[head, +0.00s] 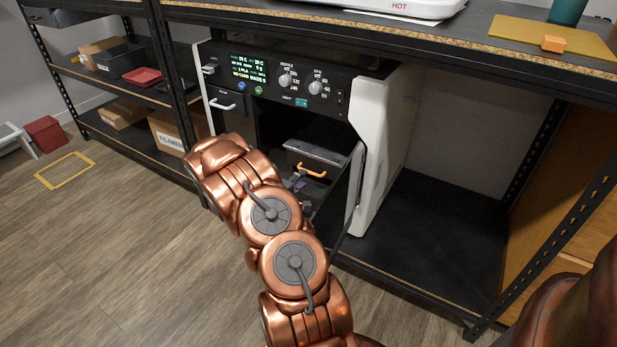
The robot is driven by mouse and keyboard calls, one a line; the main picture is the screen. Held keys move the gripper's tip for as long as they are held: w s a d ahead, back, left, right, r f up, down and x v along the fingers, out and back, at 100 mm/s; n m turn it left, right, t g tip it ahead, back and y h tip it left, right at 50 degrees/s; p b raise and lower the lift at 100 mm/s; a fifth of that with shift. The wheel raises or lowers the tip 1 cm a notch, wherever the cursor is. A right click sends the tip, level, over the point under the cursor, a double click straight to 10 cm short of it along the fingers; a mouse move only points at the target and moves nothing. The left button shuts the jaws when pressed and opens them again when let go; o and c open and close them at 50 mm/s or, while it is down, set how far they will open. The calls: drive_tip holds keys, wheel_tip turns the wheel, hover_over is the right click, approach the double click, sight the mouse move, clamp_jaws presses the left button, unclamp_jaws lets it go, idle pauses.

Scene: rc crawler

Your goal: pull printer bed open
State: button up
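The printer (375,130) is a dark and white cabinet on the lower shelf under the bench. Its front opening is uncovered, and a dark door panel (353,190) stands swung out at the right. Inside, a grey edge and an orange bar handle (312,171) show, seemingly on the printer bed's front. Small grey and purplish parts lie just below the handle; I cannot tell what they are. My copper arm rises in front of the printer and covers the left and lower part of the opening.
The printer's panel (285,82) has a lit screen and two knobs. The black shelf (440,220) right of the printer is empty. A dark upright post and shelves with bins and boxes (172,132) stand at the left. The wooden floor at lower left is mostly clear.

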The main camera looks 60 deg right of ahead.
sight(310, 173)
drive_tip(key=shift+b+x, duration=0.85)
drive_tip(key=shift+x, duration=2)
clamp_jaws()
